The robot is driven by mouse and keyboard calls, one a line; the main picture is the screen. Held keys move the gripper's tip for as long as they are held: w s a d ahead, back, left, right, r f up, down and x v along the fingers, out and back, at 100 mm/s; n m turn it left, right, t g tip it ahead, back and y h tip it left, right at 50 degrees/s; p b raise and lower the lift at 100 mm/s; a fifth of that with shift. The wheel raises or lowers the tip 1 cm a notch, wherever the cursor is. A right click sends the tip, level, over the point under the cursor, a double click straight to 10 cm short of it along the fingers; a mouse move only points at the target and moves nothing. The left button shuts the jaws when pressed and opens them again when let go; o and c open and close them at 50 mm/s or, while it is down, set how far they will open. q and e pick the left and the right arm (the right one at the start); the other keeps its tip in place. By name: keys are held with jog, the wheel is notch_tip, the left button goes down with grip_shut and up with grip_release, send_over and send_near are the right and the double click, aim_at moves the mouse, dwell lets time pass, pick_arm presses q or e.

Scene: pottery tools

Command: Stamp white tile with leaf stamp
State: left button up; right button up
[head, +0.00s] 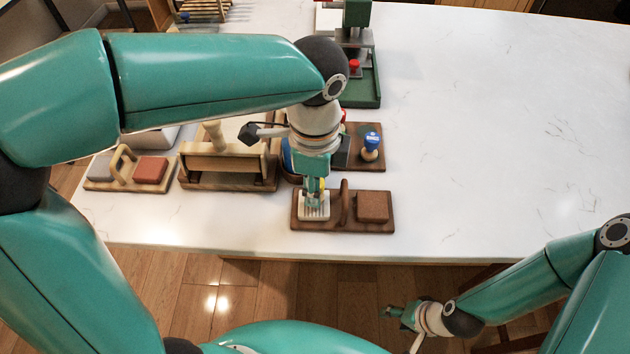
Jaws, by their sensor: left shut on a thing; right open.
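A white tile (314,212) lies in the left part of a dark wooden tray (345,224) near the table's front edge. Dark and light stripes cross its top, partly behind my fingers. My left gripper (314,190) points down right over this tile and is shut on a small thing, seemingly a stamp. A bit of yellow shows beside the fingers, but the stamp's face is hidden. I cannot tell whether it touches the tile. My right gripper (397,314) is open and empty, low in front of the table.
A brown tile (373,206) lies right of the tray's upright handle (345,201). Behind stands a blue-knobbed stamp (371,146) on a wooden stand. A wooden roller frame (228,180) and another tile tray (128,187) stand left. The table's right side is clear.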

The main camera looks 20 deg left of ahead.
pick_arm(q)
jog(key=shift+f+b, duration=0.45)
jog(key=shift+f, duration=0.15)
dwell(0.8)
jog(key=shift+r, duration=0.1)
notch_tip(320, 180, up, 6)
jog(key=p, duration=0.5)
jog(key=shift+p, duration=0.35)
dwell(0.4)
